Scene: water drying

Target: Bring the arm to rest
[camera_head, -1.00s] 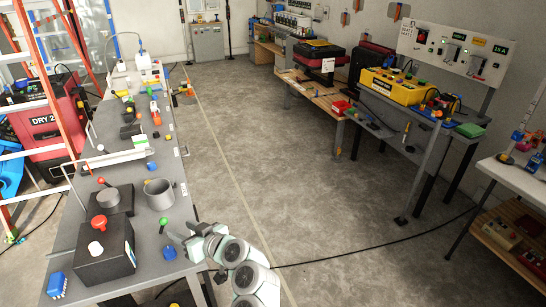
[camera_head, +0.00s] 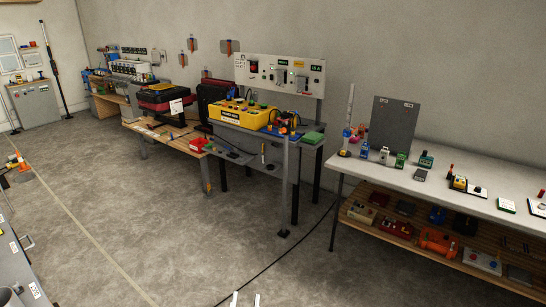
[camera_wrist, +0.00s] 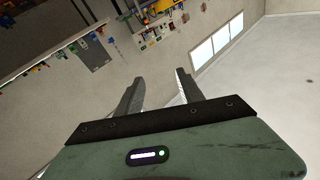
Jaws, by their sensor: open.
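My gripper (camera_wrist: 157,88) shows in the wrist view with its two dark fingers spread apart and nothing between them. It points out into the room, clear of any surface. In the head view two pale tips (camera_head: 245,299) show at the bottom edge, perhaps my gripper's fingers; the rest of the arm is out of that frame.
A white table (camera_head: 440,185) with small items and a wooden lower shelf (camera_head: 400,238) stands at the right. A workbench with a yellow power box (camera_head: 243,115) is at centre. A grey bench (camera_head: 20,270) edges in at left.

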